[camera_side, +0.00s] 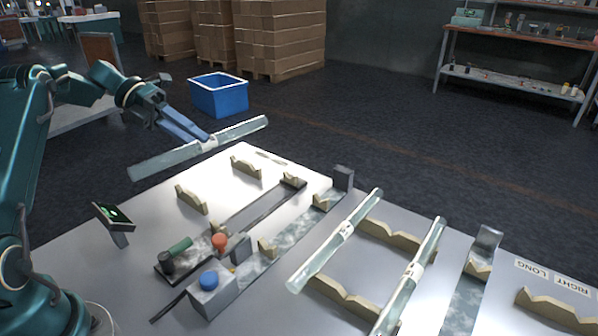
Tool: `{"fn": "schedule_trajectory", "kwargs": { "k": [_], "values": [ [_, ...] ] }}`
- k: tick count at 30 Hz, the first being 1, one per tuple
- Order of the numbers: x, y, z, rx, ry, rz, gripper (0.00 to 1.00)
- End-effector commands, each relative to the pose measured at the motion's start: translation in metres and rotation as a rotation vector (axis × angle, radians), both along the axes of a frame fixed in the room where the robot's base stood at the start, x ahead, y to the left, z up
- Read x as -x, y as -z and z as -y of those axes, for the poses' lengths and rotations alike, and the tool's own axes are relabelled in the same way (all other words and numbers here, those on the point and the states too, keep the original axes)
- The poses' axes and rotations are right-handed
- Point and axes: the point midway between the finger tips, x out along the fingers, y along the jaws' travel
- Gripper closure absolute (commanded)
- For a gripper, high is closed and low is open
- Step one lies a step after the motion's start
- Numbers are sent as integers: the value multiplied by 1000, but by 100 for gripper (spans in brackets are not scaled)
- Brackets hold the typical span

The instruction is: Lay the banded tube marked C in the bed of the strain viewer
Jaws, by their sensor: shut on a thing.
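My gripper (206,140) is shut on a clear glass tube (165,158) near its middle. It holds the tube above the far left edge of the metal table, tilted in the picture with its right end higher. A pale band shows beside the fingers; its letter cannot be read. Two more banded glass tubes, a nearer-left one (322,254) and one to its right (427,248), lie across notched tan rests (392,236). Their letters are not legible either. I cannot tell for sure which fixture is the strain viewer.
Two empty notched rests (191,200) stand below the held tube. A small green-lit screen (115,214) stands at the table's left.

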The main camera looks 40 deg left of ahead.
Motion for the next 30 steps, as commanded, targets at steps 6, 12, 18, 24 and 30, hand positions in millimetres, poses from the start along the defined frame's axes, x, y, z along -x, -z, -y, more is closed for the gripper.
{"fn": "schedule_trajectory", "kwargs": {
  "k": [6,12,18,24,30],
  "values": [
    [8,7,-28,-2,-85,1,100],
    [-12,27,-2,0,-85,0,100],
    [-39,54,33,-1,-86,-1,100],
    [-58,72,56,-3,-89,2,100],
    [-62,85,61,-3,-93,-1,100]
  ]
}}
